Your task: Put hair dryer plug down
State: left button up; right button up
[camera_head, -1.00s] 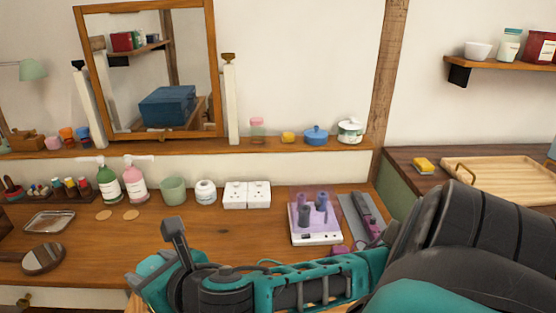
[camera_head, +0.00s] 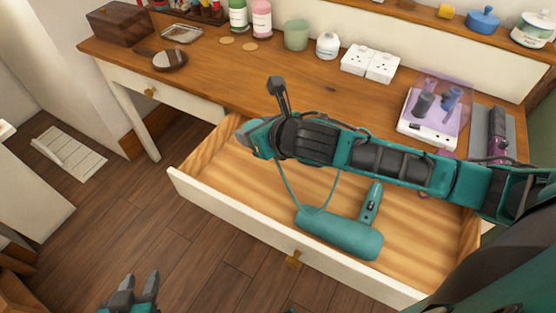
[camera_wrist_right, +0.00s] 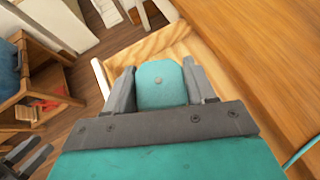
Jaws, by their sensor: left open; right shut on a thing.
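The teal hair dryer (camera_head: 340,234) lies in the open wooden drawer (camera_head: 215,180), its handle pointing up toward the desk. A thin teal cord (camera_head: 290,190) runs from it to the hair dryer plug (camera_head: 253,138). My right gripper (camera_wrist_right: 160,80) is shut on this teal plug, which shows between both fingers in the right wrist view (camera_wrist_right: 160,92). The plug appears held above the drawer's left end. My left gripper (camera_head: 138,290) is open and empty, low at the left in front of the drawer, and part of it shows in the right wrist view.
White sockets (camera_head: 370,63) stand on the wooden desk (camera_head: 220,75), with a jar (camera_head: 328,45) and a cup (camera_head: 297,35) beside them. A lilac device (camera_head: 430,115) and a hair straightener (camera_head: 497,135) lie at the right. The drawer's left floor is largely clear.

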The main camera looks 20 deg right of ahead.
notch_tip(320, 180, down, 14)
jog(key=b, duration=0.4)
jog(key=shift+f, duration=0.55)
notch_tip(320, 180, down, 4)
jog(key=shift+r+b, duration=0.2)
jog(key=shift+b, duration=0.75)
jog(key=o, duration=0.6)
jog(key=shift+f, duration=0.15)
jog(key=o, duration=0.4)
pick_arm(q)
jog(key=d+f, duration=0.1)
jog(key=w+d+f, duration=0.1)
jog(key=shift+w+d+f+h, duration=0.1)
jog(key=shift+d+f+h, duration=0.2)
jog(key=shift+h, duration=0.1)
